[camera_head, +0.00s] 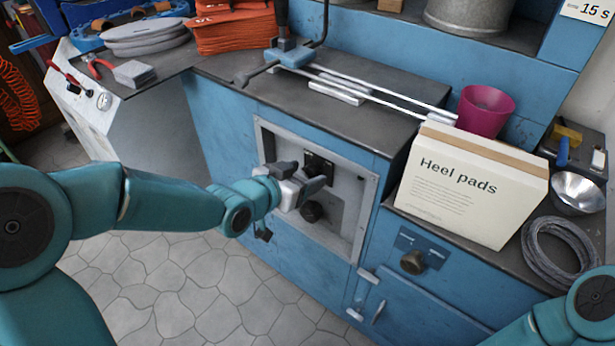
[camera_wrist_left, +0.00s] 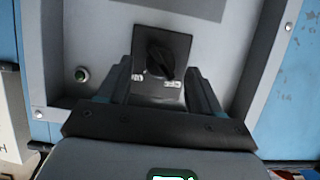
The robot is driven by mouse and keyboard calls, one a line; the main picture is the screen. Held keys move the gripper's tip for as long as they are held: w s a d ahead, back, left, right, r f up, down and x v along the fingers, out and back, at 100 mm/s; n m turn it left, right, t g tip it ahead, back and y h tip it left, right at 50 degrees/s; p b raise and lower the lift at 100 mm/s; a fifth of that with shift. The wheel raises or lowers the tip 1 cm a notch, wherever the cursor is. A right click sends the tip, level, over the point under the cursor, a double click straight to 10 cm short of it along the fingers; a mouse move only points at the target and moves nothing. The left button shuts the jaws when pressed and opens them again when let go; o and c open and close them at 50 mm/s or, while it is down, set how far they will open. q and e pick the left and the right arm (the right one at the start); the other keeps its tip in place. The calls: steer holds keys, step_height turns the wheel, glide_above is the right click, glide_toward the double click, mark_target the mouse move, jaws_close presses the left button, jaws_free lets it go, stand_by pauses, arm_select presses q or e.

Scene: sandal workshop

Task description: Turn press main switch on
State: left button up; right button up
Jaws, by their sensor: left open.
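The press main switch (camera_head: 318,164) is a black rotary switch on the grey panel (camera_head: 353,250) in the front of the blue cabinet. In the left wrist view the main switch (camera_wrist_left: 162,55) has a dark handle on a black square plate, with small pale labels whose text I cannot read. The handle looks slightly tilted. My left gripper (camera_head: 300,180) is open in front of the panel. In the left wrist view the fingers of my left gripper (camera_wrist_left: 162,80) stand on either side of the switch, with nothing held. I cannot tell whether they touch it. My right gripper is out of view.
A Heel pads box (camera_head: 470,190) and a magenta cup (camera_head: 485,110) stand on the worktop to the right. Floor in front is clear.

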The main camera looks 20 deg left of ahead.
arm_select(q)
steer(key=shift+x, duration=0.95)
steer(key=c, duration=1)
